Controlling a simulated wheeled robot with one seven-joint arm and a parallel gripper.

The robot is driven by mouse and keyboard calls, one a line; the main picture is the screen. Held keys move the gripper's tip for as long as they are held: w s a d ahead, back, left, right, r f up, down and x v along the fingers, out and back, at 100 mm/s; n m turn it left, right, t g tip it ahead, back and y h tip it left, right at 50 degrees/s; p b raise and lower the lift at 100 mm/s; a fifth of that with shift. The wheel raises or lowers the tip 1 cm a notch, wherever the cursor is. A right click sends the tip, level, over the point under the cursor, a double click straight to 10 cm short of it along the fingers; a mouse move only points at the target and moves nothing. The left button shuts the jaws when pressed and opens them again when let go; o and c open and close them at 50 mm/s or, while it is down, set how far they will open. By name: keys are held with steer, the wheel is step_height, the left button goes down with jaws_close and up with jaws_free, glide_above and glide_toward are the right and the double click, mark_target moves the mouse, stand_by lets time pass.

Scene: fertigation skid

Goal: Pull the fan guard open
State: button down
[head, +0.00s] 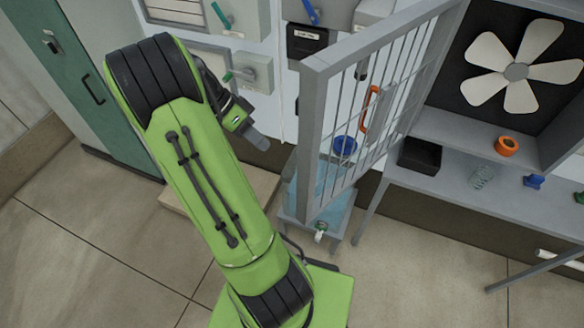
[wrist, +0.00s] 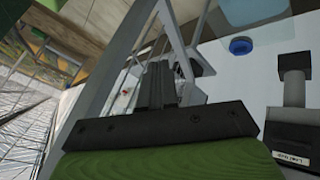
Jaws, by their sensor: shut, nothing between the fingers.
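The fan guard (head: 311,125) is a grey barred frame that stands swung out from the fan housing, with open space in front of the fan (head: 515,70). An orange handle (head: 370,108) shows on it through the bars. My gripper (head: 262,142) is to the left of the guard's outer edge, apart from it in the head view. It is shut and empty. In the wrist view the dark fingers (wrist: 160,85) are together, and the guard's grey frame (wrist: 118,62) shows beyond them and to the left. The wrist view does not clearly show the gap between fingers and frame.
A clear bluish tank (head: 335,205) stands below the guard. A shelf (head: 455,165) at right holds a black bin (head: 420,156), an orange ring (head: 507,146) and small blue parts. Valves and boxes line the wall behind my gripper. The floor at left is clear.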

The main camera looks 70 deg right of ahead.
steer(key=s+a+f, duration=0.1)
steer(key=s+f, duration=0.6)
steer(key=s, duration=0.1)
steer(key=shift+s+a+f+b, duration=0.15)
steer(key=shift+s+b, duration=0.15)
steer(key=shift+s, duration=0.05)
